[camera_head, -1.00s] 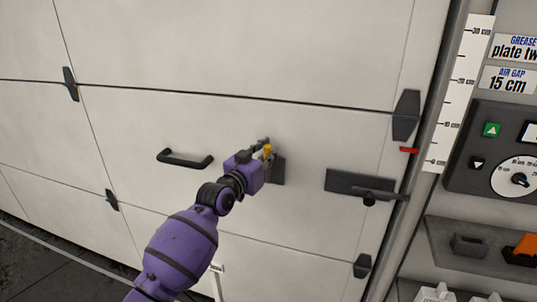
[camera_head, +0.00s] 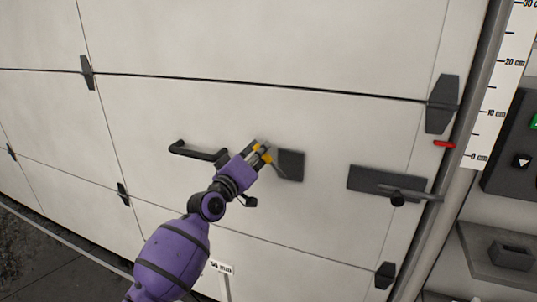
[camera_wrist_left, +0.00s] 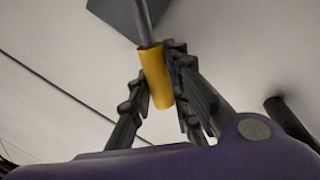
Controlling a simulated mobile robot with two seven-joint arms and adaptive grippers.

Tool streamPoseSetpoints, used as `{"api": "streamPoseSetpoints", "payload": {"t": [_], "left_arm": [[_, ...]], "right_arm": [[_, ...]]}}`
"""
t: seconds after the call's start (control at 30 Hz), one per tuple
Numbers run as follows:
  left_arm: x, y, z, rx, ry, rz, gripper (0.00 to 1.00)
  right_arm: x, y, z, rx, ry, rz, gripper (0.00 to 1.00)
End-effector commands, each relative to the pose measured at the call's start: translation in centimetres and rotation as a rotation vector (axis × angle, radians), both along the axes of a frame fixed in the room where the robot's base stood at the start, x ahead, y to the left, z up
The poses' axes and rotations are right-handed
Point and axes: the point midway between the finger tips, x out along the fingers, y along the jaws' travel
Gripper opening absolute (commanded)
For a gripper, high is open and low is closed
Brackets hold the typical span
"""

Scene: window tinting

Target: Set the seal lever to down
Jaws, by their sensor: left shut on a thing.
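The seal lever has a yellow grip (camera_wrist_left: 155,73) on a grey rod, which runs to a dark square plate (camera_head: 290,165) on the white panelled door. In the head view the lever points up and left from the plate. My left gripper (camera_head: 261,153) is at the lever's grip, left of the plate. In the left wrist view, its dark fingers (camera_wrist_left: 163,90) are shut around the lower part of the yellow grip. The fingers and wrist hide part of the lever in the head view. My right gripper is not in view.
A black pull handle (camera_head: 199,151) is left of my gripper, close to it. A dark latch plate with a bar (camera_head: 388,186) is to the right. Hinges (camera_head: 442,104) stick out along the seams. A shelf (camera_head: 495,262) stands at the right. The door surface between is clear.

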Motion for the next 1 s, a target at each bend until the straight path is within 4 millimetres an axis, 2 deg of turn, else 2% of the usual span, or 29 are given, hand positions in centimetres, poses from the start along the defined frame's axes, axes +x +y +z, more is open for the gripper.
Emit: {"api": "streamPoseSetpoints", "payload": {"t": [0.03,0.4,0.7,1.0], "left_arm": [[0.1,0.3,-1.1,-0.039,0.018,0.0,0.0],[0.5,1.7,-3.1,-0.286,0.098,0.0,0.0],[0.7,2.1,-3.9,-0.376,0.127,0.001,0.0],[0.7,2.1,-4.0,-0.394,0.134,0.0,0.0]], "right_arm": [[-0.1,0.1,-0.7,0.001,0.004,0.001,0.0],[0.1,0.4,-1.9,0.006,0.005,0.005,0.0],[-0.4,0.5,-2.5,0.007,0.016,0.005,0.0],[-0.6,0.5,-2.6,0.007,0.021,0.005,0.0]]}}
